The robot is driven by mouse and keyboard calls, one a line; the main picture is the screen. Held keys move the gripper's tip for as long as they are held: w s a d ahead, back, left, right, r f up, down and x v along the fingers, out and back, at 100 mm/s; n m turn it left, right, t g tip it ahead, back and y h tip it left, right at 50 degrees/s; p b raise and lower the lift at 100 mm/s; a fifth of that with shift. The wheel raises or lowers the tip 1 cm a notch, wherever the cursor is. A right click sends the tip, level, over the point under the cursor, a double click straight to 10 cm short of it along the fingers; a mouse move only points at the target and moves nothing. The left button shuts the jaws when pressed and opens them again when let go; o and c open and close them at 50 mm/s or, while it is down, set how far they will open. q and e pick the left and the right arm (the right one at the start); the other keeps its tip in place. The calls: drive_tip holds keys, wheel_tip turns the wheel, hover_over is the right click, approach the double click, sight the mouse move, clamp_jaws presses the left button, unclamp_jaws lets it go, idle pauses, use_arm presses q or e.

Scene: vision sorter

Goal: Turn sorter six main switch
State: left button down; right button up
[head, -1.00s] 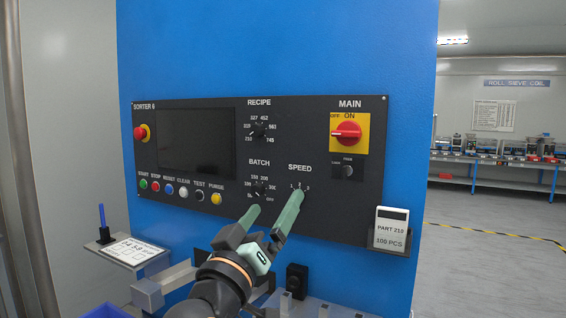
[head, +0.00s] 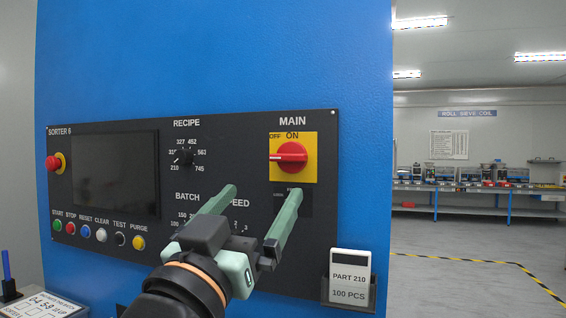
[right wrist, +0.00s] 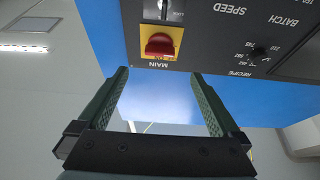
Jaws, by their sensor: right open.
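The main switch (head: 290,156) is a red rotary handle on a yellow plate at the upper right of the dark SORTER 6 panel (head: 240,150). Its handle lies about level, with its white mark at the left by OFF. It also shows in the right wrist view (right wrist: 160,45), upside down and beyond the fingers. My right gripper (head: 255,205) is open and empty, below and left of the switch and apart from it. Its fingers cover parts of the BATCH and SPEED dials and the small key switch. My left gripper is not in view.
A red emergency stop (head: 55,163) and a row of coloured buttons are on the panel's left. The RECIPE dial (head: 185,157) is left of the switch. A PART 210 card holder (head: 349,277) juts out at the lower right. Open floor lies to the right.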

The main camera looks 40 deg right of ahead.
sight(286, 161)
drive_tip(key=p+x, duration=0.2)
drive_tip(key=x, duration=0.7)
drive_tip(key=shift+w+d+r+p, duration=0.15)
drive_tip(key=shift+d+p, duration=0.1)
drive_tip(key=shift+p, duration=0.1)
drive_tip(key=shift+w+d+r, duration=0.15)
drive_tip(key=shift+w+d, duration=0.15)
drive_tip(key=shift+d, duration=0.2)
drive_tip(key=c, duration=1.3)
